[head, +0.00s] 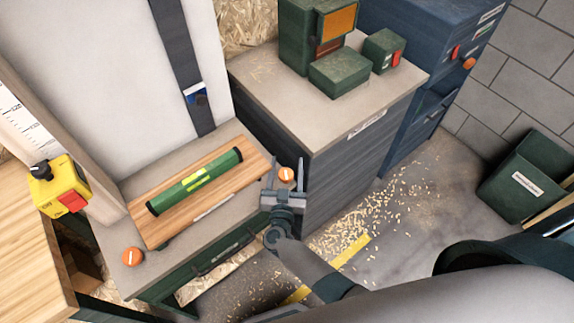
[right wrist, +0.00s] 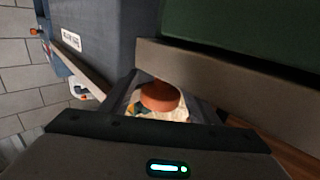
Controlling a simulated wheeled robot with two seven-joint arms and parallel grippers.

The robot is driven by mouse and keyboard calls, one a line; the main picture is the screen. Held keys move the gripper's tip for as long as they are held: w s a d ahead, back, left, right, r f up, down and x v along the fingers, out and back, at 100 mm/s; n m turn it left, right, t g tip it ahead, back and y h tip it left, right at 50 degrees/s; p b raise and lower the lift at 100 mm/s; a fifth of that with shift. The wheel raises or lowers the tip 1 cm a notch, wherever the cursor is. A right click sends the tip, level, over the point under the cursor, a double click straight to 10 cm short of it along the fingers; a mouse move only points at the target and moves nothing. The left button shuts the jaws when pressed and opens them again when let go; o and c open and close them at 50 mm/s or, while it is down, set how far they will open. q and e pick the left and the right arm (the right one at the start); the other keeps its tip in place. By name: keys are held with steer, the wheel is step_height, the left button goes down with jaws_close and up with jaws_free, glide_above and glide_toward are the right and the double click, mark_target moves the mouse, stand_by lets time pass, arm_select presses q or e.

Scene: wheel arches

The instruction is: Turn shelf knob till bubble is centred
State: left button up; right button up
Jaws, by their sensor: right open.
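A green spirit level (head: 195,180) with yellow-green vials lies along a wooden shelf (head: 245,170) at the left of the head view. The bubble itself is too small to make out. One orange knob (head: 286,174) is at the shelf's right end, and another orange knob (head: 132,257) is at its left front end. My right gripper (head: 286,177) is open, with its two fingers on either side of the right knob. In the right wrist view this knob (right wrist: 160,97) shows between the fingers, and I cannot tell whether they touch it. My left gripper is not in view.
A grey-topped cabinet (head: 395,85) bearing a green machine (head: 300,35) stands just right of the right gripper. A yellow switch box (head: 58,187) is at the left. A green bin (head: 525,178) stands far right. The floor between has wood shavings (head: 345,232).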

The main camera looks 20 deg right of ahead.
steer(key=shift+w+d, duration=0.2)
steer(key=shift+w, duration=0.25)
steer(key=c, duration=1)
steer(key=shift+c, duration=0.2)
